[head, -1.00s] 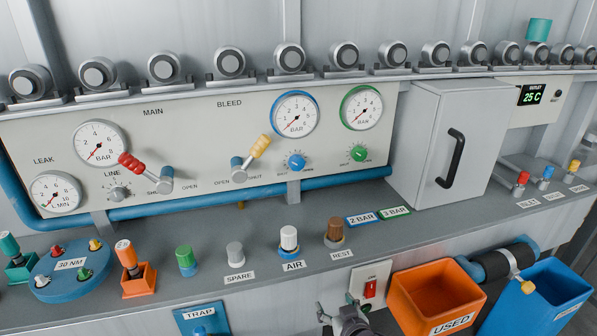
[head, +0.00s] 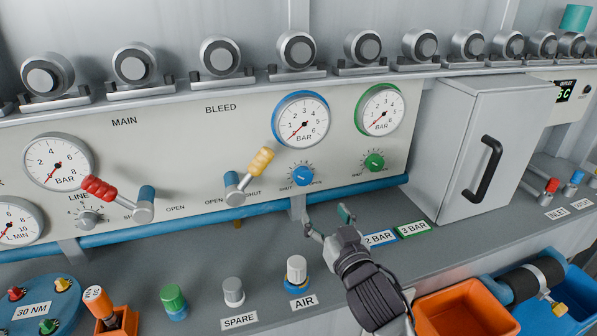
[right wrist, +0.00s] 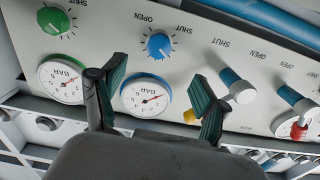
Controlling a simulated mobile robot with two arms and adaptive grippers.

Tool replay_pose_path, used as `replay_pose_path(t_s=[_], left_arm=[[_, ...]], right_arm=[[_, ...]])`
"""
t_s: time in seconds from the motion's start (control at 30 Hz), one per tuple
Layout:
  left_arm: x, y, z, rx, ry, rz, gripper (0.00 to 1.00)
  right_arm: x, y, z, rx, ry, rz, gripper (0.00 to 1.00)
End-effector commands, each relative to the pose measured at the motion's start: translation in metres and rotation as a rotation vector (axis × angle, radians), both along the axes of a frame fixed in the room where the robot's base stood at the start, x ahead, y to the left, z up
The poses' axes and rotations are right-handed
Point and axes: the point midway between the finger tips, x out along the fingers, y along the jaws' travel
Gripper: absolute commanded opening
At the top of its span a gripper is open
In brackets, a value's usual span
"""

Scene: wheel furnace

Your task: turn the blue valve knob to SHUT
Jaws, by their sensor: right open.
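The blue valve knob (head: 302,175) sits on the panel below the blue-rimmed gauge (head: 302,120), with SHUT at its left and OPEN at its right. Its exact pointer setting is too small to tell. My right gripper (head: 328,222) is open and empty, below and slightly right of the knob, apart from it. In the right wrist view, which is upside down, the knob (right wrist: 159,45) shows beyond and between the two spread fingertips (right wrist: 160,85). My left gripper is not in view.
A green knob (head: 374,162) is right of the blue one. A yellow-handled lever (head: 250,175) is at its left. A blue pipe (head: 240,214) runs below the panel. A white AIR cap (head: 297,270) stands on the shelf, and a grey cabinet (head: 440,140) is at right.

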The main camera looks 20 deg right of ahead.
Motion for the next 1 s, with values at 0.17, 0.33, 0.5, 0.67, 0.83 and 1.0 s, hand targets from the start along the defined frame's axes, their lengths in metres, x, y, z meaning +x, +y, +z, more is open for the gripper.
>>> replay_pose_path(t_s=[0.17, 0.33, 0.5, 0.67, 0.83, 1.0], left_arm=[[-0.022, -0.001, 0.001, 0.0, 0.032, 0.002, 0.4], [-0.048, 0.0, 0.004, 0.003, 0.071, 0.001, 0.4], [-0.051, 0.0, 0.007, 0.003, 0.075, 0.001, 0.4], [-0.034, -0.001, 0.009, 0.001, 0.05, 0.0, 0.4], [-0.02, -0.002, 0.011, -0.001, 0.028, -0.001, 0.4], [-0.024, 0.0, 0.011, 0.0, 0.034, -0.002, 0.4]], right_arm=[[0.02, 0.0, 0.001, -0.001, -0.001, -0.001, 0.74], [0.055, 0.002, 0.002, -0.002, -0.001, 0.0, 0.74], [0.091, 0.003, 0.001, -0.002, 0.0, 0.0, 0.74], [0.118, 0.004, 0.0, 0.0, 0.0, 0.0, 0.74], [0.133, 0.005, -0.001, 0.0, 0.0, 0.0, 0.74], [0.137, 0.005, -0.001, 0.0, 0.001, 0.001, 0.74]])
